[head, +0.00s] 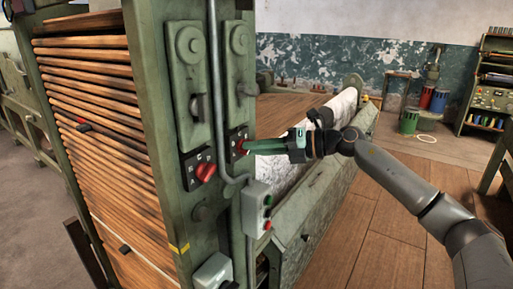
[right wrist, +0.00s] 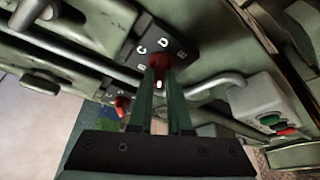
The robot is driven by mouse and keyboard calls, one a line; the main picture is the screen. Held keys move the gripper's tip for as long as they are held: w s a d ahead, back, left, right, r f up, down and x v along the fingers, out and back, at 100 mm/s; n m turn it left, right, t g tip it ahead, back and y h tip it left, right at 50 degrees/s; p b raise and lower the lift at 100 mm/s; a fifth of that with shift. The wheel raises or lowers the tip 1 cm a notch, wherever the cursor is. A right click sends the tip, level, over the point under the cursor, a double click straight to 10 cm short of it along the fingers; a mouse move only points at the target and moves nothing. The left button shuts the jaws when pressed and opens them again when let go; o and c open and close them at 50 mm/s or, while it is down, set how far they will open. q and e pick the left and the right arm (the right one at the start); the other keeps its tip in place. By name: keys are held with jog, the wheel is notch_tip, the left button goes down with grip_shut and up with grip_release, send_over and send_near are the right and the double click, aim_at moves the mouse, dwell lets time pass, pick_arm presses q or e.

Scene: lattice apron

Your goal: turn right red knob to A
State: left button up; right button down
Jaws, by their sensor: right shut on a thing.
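The right red knob (head: 242,148) sits on a small black lettered plate on the right green post. My right gripper (head: 250,146) reaches it from the right, its green fingers level and shut on the knob. In the right wrist view the knob (right wrist: 160,63) is between the fingertips of the gripper (right wrist: 160,76), in front of the black plate (right wrist: 150,40). My left gripper is not in view.
Another red knob (head: 205,172) is on a lettered plate on the nearer post. A grey pipe (head: 216,90) runs between the posts. A switch box (head: 257,205) with green and red buttons hangs just below my gripper. The wooden floor (head: 370,240) is open at right.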

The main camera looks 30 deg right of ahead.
jog(key=c, duration=0.9)
grip_release()
jog(key=shift+o, duration=0.2)
jog(key=b+v, duration=1)
jog(key=v, duration=0.2)
jog(key=shift+s+d, duration=0.15)
